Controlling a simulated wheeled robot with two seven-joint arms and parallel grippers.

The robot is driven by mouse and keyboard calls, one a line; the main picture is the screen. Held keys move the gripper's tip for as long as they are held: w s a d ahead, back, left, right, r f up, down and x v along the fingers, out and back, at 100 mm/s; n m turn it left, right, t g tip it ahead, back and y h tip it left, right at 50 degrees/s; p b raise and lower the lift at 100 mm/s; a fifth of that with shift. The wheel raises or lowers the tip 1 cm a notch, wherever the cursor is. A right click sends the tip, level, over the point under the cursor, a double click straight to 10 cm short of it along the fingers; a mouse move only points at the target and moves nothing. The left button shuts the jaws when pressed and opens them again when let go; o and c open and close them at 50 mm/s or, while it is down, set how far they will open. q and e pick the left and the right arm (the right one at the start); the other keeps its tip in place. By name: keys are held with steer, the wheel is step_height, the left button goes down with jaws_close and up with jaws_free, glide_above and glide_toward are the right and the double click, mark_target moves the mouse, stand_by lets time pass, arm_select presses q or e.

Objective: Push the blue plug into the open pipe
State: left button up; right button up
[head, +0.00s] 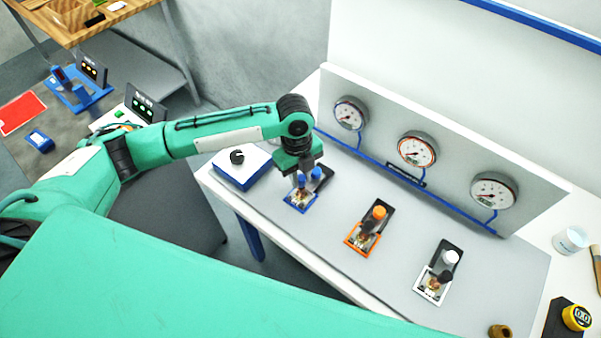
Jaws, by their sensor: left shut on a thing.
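My left gripper (304,169) reaches down from the green arm over the blue-framed station (292,205) at the left end of the bench. It is shut on the blue plug (301,179), of which a small blue part shows under the fingers. The plug is over the brass pipe fitting (300,195) in the blue frame. I cannot tell whether the plug touches the pipe or is inside it. A dark holder (323,178) stands just behind and right, partly hidden by the gripper. My right gripper is not in view.
An orange-framed station (350,243) and a white-framed station (421,291) stand to the right. A blue-white box with a black knob (240,170) sits left. A cup (570,240) stands far right. Grey bench between stations is clear.

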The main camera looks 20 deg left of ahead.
arm_select(q)
steer(key=shift+f, duration=0.55)
steer(key=o, duration=1)
steer(key=shift+o, duration=0.2)
step_height(320, 180, up, 14)
steer(key=w+a+b, duration=0.1)
steer(key=b, duration=0.3)
steer(key=shift+a+f, duration=0.15)
